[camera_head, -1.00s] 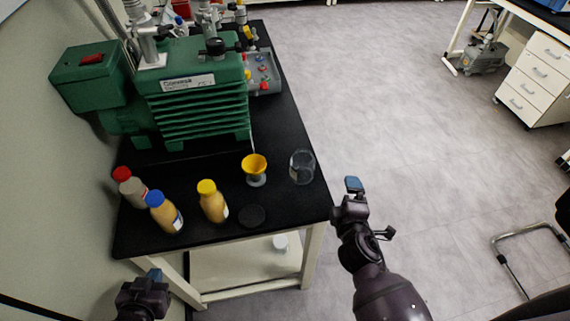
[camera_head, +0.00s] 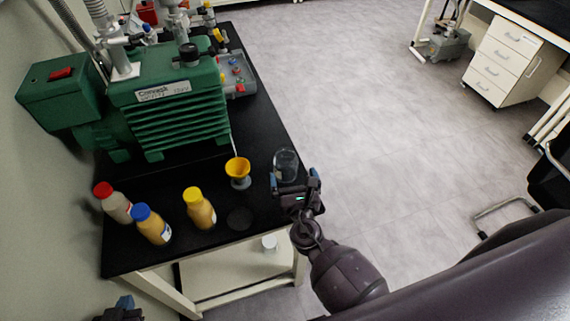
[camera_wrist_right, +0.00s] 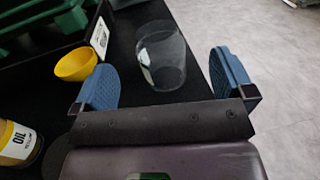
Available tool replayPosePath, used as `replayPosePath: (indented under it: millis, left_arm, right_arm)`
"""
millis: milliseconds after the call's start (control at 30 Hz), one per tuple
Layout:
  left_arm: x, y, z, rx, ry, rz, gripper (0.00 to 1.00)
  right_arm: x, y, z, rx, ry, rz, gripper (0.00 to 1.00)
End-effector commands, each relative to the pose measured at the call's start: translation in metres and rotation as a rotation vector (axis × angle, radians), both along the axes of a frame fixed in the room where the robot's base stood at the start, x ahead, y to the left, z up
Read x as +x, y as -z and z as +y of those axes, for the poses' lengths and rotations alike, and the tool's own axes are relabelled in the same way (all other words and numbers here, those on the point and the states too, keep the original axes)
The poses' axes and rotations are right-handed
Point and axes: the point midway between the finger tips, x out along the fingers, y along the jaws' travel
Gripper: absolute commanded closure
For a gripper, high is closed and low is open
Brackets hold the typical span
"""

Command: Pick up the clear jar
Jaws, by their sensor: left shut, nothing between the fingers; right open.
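The clear jar (camera_head: 286,163) stands on the black tabletop near its right edge, right of the yellow funnel. In the right wrist view the jar (camera_wrist_right: 160,58) is ahead of the fingers, roughly between their lines but beyond the tips. My right gripper (camera_head: 296,180) is open and empty, just in front of the jar on the near side. Its blue finger pads (camera_wrist_right: 165,85) sit wide apart in the wrist view. My left gripper (camera_head: 122,306) is shut and empty at the bottom left, below the table's front edge.
The yellow funnel (camera_head: 238,168) stands left of the jar. Bottles with yellow (camera_head: 200,209), blue (camera_head: 151,225) and red (camera_head: 113,203) caps stand further left. A black disc (camera_head: 240,218) lies near the front edge. The green pump (camera_head: 170,110) fills the back.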

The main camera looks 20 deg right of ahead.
Motion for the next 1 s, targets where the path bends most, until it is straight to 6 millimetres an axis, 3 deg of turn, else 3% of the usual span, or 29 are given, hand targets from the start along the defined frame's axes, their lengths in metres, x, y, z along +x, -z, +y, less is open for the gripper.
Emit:
replayPosePath:
  millis: [133, 467, 700, 1000]
  left_arm:
    - [0.000, -0.002, 0.000, 0.000, 0.000, -0.001, 1.00]
    - [-0.001, -0.002, 0.000, 0.000, 0.000, 0.001, 1.00]
    - [-0.005, 0.001, 0.001, 0.000, -0.003, 0.008, 1.00]
    - [-0.005, 0.001, 0.001, 0.000, -0.003, 0.008, 1.00]
  right_arm:
    - [0.022, -0.001, -0.002, 0.002, -0.001, -0.001, 0.00]
    - [0.043, 0.001, -0.004, 0.005, 0.000, -0.001, 0.00]
    - [0.074, 0.005, -0.004, 0.005, 0.000, -0.002, 0.00]
    - [0.086, 0.006, -0.006, 0.005, 0.000, 0.000, 0.00]
